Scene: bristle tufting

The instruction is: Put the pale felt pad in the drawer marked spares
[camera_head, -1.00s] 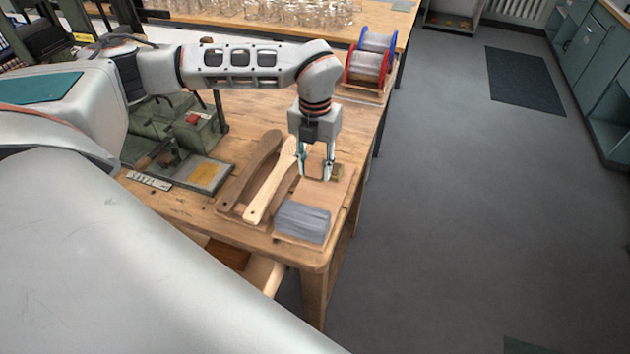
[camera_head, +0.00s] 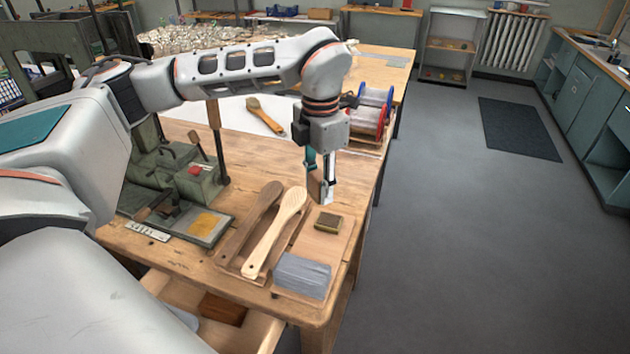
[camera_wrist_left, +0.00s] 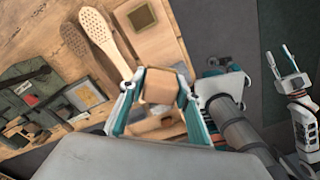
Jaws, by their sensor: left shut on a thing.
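My left gripper (camera_head: 320,196) is shut on a tan-brown block (camera_wrist_left: 160,88), held above the back of the wooden tray; I cannot tell whether it is felt. The block also shows between the fingers in the head view (camera_head: 315,186). A drawer (camera_head: 262,333) stands open below the table's front edge, with a reddish-brown block (camera_head: 222,308) and a pale grey piece (camera_head: 184,318) inside. No spares mark is readable. My right gripper (camera_wrist_left: 278,52) shows in the left wrist view with its fingers apart and empty.
The wooden tray (camera_head: 318,246) holds a small dark-edged block (camera_head: 328,222) and a grey slab (camera_head: 302,276). A pale brush body (camera_head: 276,232) and a dark one (camera_head: 250,228) lie left of it. A green machine (camera_head: 190,180) stands further left. Spools (camera_head: 372,108) stand behind.

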